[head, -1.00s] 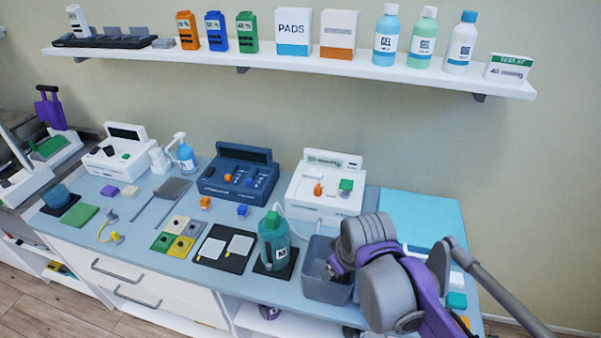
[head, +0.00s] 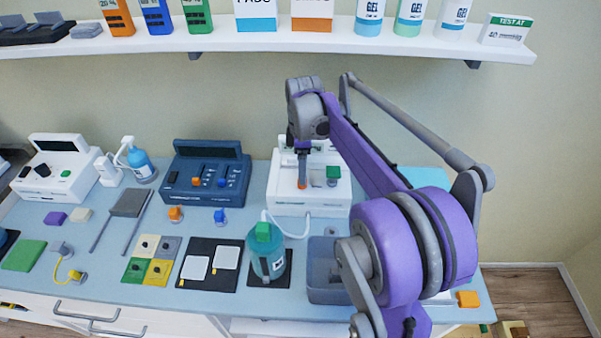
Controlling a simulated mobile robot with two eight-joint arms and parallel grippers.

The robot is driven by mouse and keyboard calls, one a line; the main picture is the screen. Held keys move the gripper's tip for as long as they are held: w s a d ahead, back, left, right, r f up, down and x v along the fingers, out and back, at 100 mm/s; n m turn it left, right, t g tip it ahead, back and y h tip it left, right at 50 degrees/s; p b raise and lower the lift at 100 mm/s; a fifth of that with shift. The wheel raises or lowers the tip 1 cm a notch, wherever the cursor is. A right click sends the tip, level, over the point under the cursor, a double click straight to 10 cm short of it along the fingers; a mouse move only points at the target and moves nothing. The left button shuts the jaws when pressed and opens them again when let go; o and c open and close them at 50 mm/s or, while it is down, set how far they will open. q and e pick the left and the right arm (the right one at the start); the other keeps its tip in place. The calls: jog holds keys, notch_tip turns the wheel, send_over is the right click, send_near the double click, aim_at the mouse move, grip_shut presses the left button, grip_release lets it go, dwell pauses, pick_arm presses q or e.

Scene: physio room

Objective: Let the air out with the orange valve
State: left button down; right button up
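The orange valve (head: 302,184) is on the front of the white machine (head: 287,203), left of a green knob (head: 333,175). My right gripper (head: 302,176) reaches in from the right and points down at the valve, covering its upper part. Its fingers look narrow and edge-on, and I cannot tell whether they are closed on the valve or only beside it. A pale tube runs from the machine to a teal canister with a green top (head: 267,255). My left gripper is not in view.
A blue machine (head: 207,178) with an orange and a blue knob stands to the left. A grey bin (head: 325,275) and the canister stand in front of the white machine. A loaded shelf (head: 260,42) runs above. My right arm covers the bench's right part.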

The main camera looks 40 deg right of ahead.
jog(key=shift+w+f, duration=0.1)
jog(key=shift+f, duration=1.55)
grip_shut()
